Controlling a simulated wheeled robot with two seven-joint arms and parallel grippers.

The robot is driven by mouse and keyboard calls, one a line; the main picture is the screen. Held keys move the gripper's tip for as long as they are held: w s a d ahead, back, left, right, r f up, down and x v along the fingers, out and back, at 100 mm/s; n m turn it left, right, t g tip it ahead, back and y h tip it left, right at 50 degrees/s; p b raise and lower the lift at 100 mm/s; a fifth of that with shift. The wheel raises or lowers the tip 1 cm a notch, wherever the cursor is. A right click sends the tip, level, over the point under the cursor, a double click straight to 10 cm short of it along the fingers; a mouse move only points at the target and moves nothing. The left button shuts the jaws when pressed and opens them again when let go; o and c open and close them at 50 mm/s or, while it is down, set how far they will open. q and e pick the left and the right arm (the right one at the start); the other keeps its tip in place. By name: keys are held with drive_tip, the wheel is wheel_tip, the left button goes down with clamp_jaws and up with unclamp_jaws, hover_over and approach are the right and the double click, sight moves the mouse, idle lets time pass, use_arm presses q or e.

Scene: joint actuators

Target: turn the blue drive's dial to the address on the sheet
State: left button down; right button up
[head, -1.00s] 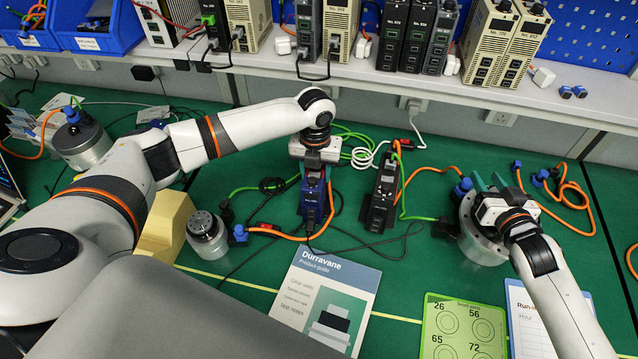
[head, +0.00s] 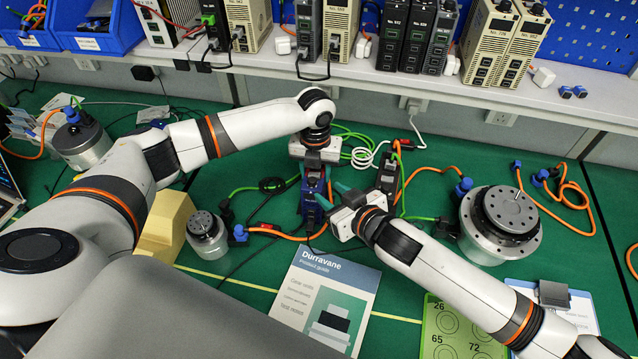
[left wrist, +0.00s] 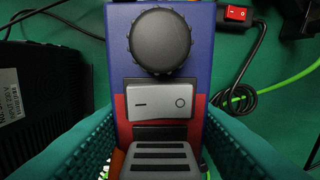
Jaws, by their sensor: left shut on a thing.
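The blue drive (head: 312,190) stands upright on the green mat, with my left gripper (head: 316,166) shut on it from above. In the left wrist view, its black ribbed dial (left wrist: 160,42) shows above a light grey rocker switch (left wrist: 158,103) on a red panel; the teal fingers of my left gripper (left wrist: 160,140) flank its body. I cannot read a dial setting. My right gripper (head: 333,196) points at the blue drive from the right, its teal fingers apart.
A black drive (head: 388,178) stands just right, partly behind my right gripper. A booklet (head: 325,300) lies in front. Round metal actuators (head: 500,225) and (head: 206,238), a yellow block (head: 165,228) and loose cables surround the area. A clipboard (head: 575,310) lies front right.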

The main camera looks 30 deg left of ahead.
sight(315, 182)
drive_tip(key=x, duration=0.6)
drive_tip(key=shift+r, duration=0.1)
clamp_jaws()
